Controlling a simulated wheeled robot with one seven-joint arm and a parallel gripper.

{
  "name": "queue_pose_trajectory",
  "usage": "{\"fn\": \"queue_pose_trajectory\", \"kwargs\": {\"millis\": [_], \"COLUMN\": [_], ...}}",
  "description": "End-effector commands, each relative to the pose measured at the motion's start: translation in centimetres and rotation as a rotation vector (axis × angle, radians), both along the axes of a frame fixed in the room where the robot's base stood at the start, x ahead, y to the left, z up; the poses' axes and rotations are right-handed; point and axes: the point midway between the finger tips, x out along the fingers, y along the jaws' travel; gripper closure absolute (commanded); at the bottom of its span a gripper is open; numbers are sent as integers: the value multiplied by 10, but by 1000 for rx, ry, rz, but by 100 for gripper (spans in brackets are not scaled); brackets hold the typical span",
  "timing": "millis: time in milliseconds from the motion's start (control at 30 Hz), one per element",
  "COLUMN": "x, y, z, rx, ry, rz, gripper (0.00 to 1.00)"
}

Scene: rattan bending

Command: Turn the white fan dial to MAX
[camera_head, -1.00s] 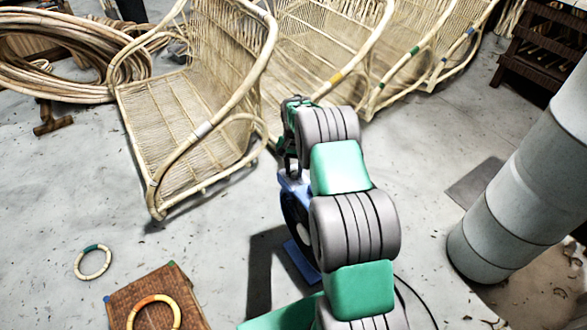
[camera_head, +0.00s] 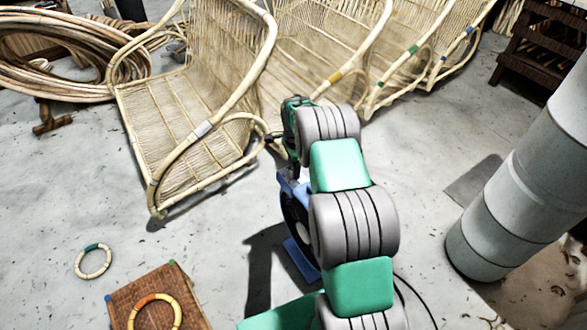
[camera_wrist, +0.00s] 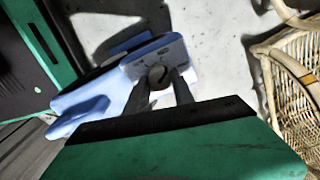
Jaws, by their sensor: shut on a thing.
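The fan (camera_head: 297,222) is blue with a dark round front and stands on the floor, partly hidden behind my arm in the head view. In the wrist view its pale blue top panel (camera_wrist: 172,52) has small dark marks. A small round greyish dial (camera_wrist: 157,74) sits on that panel. My gripper (camera_wrist: 158,82) has one grey finger on each side of the dial and is shut on it. The dial's pointer and the panel lettering are too small to read. In the head view my gripper's fingers are mostly hidden by my wrist.
Several rattan chair frames (camera_head: 190,110) stand just behind the fan. A thick pale column (camera_head: 520,190) is on the right. A woven box (camera_head: 150,290) with a ring on it and another ring (camera_head: 93,261) lie at lower left. Bare floor lies between.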

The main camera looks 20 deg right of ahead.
Motion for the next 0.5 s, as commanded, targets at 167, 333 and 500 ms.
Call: {"fn": "queue_pose_trajectory", "kwargs": {"millis": [167,333,500], "x": [-2,-2,-3], "y": [0,0,0], "z": [-1,-1,-1], "rx": [0,0,-1], "ry": [4,4,4], "rz": [-166,-315,-439], "gripper": [100,100,100]}}
